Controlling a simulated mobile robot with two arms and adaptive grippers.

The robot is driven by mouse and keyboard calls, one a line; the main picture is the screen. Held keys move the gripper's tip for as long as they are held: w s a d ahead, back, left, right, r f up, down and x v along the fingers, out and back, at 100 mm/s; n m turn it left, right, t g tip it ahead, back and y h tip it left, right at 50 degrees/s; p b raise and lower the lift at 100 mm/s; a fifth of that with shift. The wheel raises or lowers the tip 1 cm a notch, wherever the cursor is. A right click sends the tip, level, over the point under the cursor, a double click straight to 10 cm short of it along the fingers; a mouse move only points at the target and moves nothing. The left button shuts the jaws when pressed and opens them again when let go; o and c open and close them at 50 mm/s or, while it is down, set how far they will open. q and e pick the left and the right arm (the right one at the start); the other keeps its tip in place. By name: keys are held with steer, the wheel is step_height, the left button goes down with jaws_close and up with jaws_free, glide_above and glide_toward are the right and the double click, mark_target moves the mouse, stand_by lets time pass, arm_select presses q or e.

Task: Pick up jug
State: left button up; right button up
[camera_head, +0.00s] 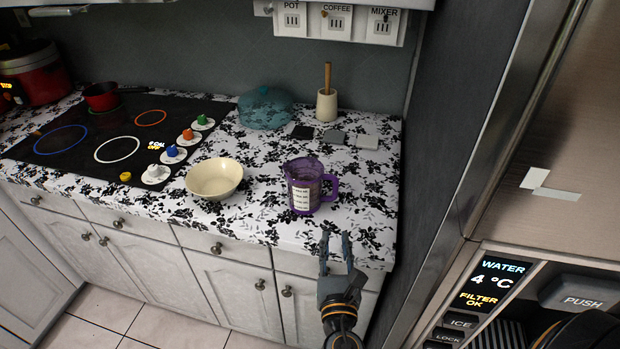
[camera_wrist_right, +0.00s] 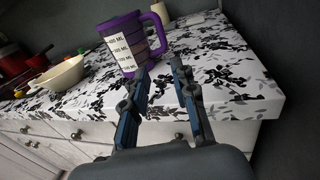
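The purple jug (camera_head: 303,186) stands upright on the floral countertop, near its front edge, with its handle to the right. A white measuring label shows on its side. In the right wrist view the jug (camera_wrist_right: 126,45) is beyond and slightly left of the fingertips. My right gripper (camera_head: 337,243) is in front of the counter edge, apart from the jug, to its lower right. Its two fingers are spread with nothing between them, as the right wrist view (camera_wrist_right: 160,76) also shows. My left gripper is not in view.
A cream bowl (camera_head: 214,179) stands left of the jug. A teal lidded pot (camera_head: 265,107) and a utensil holder (camera_head: 326,105) stand behind. The cooktop (camera_head: 110,137) with knobs is at left. A dark wall and fridge (camera_head: 560,130) bound the right side.

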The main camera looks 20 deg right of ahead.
steer(key=p, duration=0.2)
glide_toward(335, 193)
steer(key=x, duration=0.3)
steer(key=shift+w+a+f, duration=0.15)
steer(key=shift+w, duration=0.05)
steer(key=x, duration=0.2)
steer(key=p+x, duration=0.1)
steer(key=x, duration=0.1)
steer(key=shift+w+d+r+p, duration=0.25)
steer(key=shift+d+p, duration=0.05)
steer(key=shift+w+d+f, duration=0.1)
steer(key=shift+w+f, duration=0.05)
steer(key=shift+w, duration=0.2)
steer(key=shift+s, duration=0.1)
jaws_close()
